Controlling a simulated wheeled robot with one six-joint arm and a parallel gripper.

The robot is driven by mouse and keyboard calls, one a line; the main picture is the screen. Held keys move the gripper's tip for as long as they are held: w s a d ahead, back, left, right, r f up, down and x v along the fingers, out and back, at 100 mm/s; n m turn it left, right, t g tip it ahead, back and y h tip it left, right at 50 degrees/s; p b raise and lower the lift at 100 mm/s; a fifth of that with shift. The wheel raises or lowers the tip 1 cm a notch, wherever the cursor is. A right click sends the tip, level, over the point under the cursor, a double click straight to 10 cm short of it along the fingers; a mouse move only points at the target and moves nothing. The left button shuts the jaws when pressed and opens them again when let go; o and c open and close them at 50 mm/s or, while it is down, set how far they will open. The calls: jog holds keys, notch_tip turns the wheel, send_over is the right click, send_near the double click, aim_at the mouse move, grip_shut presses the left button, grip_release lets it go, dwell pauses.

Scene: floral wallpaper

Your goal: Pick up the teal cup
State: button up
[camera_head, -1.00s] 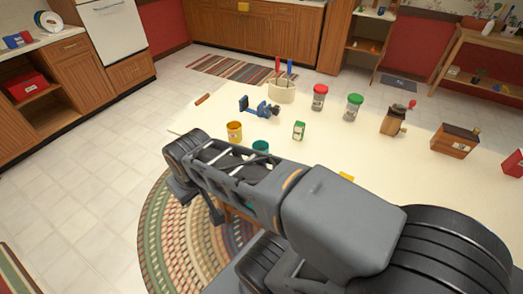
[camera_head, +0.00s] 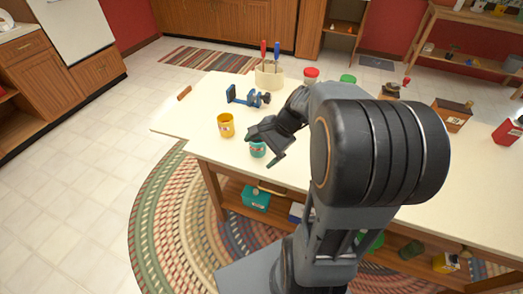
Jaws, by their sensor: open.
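The teal cup (camera_head: 258,150) stands on the cream table (camera_head: 172,122) near its front edge, partly hidden by my gripper. My gripper (camera_head: 262,148) is open, its fingers over and beside the cup. I cannot tell from this view whether a finger touches the cup or whether the cup is between them.
A yellow cup (camera_head: 226,124) stands just left of the teal cup. Behind are a blue vise (camera_head: 246,97) and a holder (camera_head: 268,76) with red and blue handled tools. Red-lidded (camera_head: 310,75) and green-lidded (camera_head: 348,78) jars stand behind my arm. A shelf below holds a teal box (camera_head: 256,198).

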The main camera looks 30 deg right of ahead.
jog(key=shift+o, duration=0.3)
jog(key=w+d+f+m+t+y+b, duration=0.1)
jog(key=w+d+f+m+t+y, duration=0.1)
jog(key=d+m, duration=0.4)
jog(key=shift+w+f+y, duration=0.3)
jog(key=shift+w+f, duration=0.55)
jog(key=shift+w, duration=0.1)
jog(key=m+t+y+b, duration=0.1)
jog(key=m+t+b, duration=0.1)
jog(key=m+t, duration=0.4)
send_near(258, 139)
jog(key=a+r+g, duration=0.1)
jog(key=a+r, duration=0.2)
jog(key=a, duration=0.1)
jog(key=shift+m, duration=0.4)
jog(key=shift+d+f+x, duration=0.1)
jog(key=shift+f+x, duration=0.1)
jog(key=shift+x, duration=1.4)
jog(key=shift+d+f+x, duration=0.15)
jog(key=shift+x, duration=1.5)
jog(key=c, duration=0.9)
jog(key=shift+c, duration=0.5)
jog(key=shift+r, duration=0.1)
